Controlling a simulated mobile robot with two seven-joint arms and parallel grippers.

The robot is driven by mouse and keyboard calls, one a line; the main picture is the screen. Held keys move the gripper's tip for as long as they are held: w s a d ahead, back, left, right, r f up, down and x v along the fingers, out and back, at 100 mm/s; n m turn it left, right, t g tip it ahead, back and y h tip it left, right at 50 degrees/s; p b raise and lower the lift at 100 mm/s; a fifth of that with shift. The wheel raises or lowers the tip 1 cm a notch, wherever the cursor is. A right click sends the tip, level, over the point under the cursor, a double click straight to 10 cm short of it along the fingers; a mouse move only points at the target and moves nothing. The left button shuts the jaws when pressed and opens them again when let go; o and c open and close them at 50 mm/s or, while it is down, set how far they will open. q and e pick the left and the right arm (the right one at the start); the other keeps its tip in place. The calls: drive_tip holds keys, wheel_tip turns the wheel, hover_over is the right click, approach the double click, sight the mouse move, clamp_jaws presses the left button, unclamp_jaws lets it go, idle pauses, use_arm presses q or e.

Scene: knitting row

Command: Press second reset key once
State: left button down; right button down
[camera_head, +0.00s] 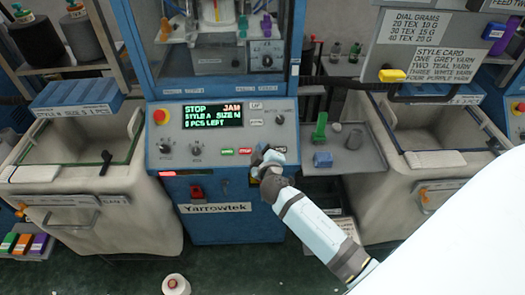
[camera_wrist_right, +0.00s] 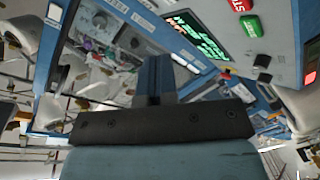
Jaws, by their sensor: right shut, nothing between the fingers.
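The blue Yarrowtek machine's grey control panel (camera_head: 222,131) is in the middle of the head view. Its display (camera_head: 212,113) reads STOP, JAM, STYLE A, SIZE M and pieces left. A green key (camera_head: 227,151) and a red key (camera_head: 245,151) sit below it. My right gripper (camera_head: 262,153) is shut and empty at the panel's lower right, just right of the red key. It covers that part of the panel; I cannot make out a reset key. The right wrist view shows the shut fingers (camera_wrist_right: 154,78), the green key (camera_wrist_right: 251,25) and the red key (camera_wrist_right: 241,4). My left gripper is not in view.
Black knobs (camera_head: 196,151) stick up from the panel. A grey shelf (camera_head: 345,158) to the right holds a green object (camera_head: 320,127) and a blue block (camera_head: 322,159). Large bins stand on both sides. A white cone (camera_head: 176,285) stands on the floor.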

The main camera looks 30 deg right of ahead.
drive_tip(key=w+f+b, duration=0.1)
drive_tip(key=f, duration=0.1)
drive_tip(key=w+d+f+b, duration=0.1)
drive_tip(key=f+b, duration=0.1)
drive_tip(key=w+d+f+b, duration=0.1)
drive_tip(key=w+f+b, duration=0.1)
drive_tip(key=shift+w+d+f, duration=0.1)
drive_tip(key=shift+d+f, duration=0.15)
drive_tip(key=shift+w+f, duration=0.1)
drive_tip(key=shift+d, duration=0.1)
idle(0.6)
idle(0.7)
idle(0.5)
drive_tip(key=shift+w+d+f+b, duration=0.1)
drive_tip(key=shift+w+f+b, duration=0.2)
drive_tip(key=shift+b, duration=0.25)
